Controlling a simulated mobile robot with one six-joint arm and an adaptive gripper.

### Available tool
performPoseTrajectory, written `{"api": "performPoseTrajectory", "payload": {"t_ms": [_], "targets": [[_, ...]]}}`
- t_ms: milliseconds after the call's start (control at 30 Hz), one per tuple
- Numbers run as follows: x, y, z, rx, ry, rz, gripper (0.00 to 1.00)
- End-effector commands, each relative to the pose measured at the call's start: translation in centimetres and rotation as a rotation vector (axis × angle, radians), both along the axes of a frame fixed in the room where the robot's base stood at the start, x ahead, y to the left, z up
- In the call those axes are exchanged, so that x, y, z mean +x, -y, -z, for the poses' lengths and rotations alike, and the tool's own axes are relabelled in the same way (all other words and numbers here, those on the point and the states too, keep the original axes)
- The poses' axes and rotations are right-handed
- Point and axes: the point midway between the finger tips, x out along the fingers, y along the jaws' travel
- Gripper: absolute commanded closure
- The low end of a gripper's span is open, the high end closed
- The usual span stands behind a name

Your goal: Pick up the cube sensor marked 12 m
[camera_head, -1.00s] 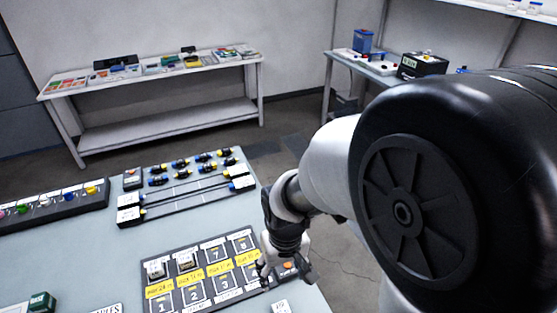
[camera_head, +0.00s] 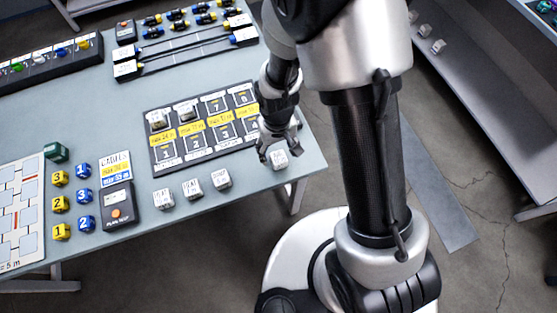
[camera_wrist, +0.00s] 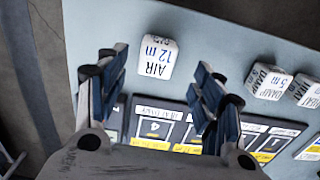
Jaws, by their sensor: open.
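The white cube sensor marked AIR 12 m (camera_wrist: 157,57) sits on the table, its label upside down in the wrist view. It shows in the head view near the table's right front corner (camera_head: 280,160). My gripper (camera_head: 279,149) is open above and beside this cube. In the wrist view my open fingers (camera_wrist: 160,68) appear on either side of the cube, with nothing held. I cannot tell how high the fingertips are above the table.
Cubes marked DAMP (camera_head: 221,179), HEAT (camera_head: 192,188) and HEAT (camera_head: 163,198) stand left of it along the front edge. A dark numbered board (camera_head: 158,166) with yellow labels lies just behind, holding two white cubes.

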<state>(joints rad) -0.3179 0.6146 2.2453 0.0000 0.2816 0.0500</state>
Motion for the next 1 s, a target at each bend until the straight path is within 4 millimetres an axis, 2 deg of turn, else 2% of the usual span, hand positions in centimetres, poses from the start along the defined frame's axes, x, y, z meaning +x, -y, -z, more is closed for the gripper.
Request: {"api": "performPoseTrajectory", "payload": {"t_ms": [167, 400, 500, 733, 1000], "targets": [[0.0, 0.1, 1.0, 0.0, -0.001, 0.001, 0.38], [0.1, 0.4, 4.6, -0.001, -0.003, 0.001, 0.38], [0.2, 0.4, 5.5, 0.0, -0.001, 0.001, 0.38], [0.2, 0.3, 5.3, 0.0, 0.001, 0.0, 0.39], [0.2, 0.3, 5.3, 0.0, 0.0, 0.0, 0.57]]}}
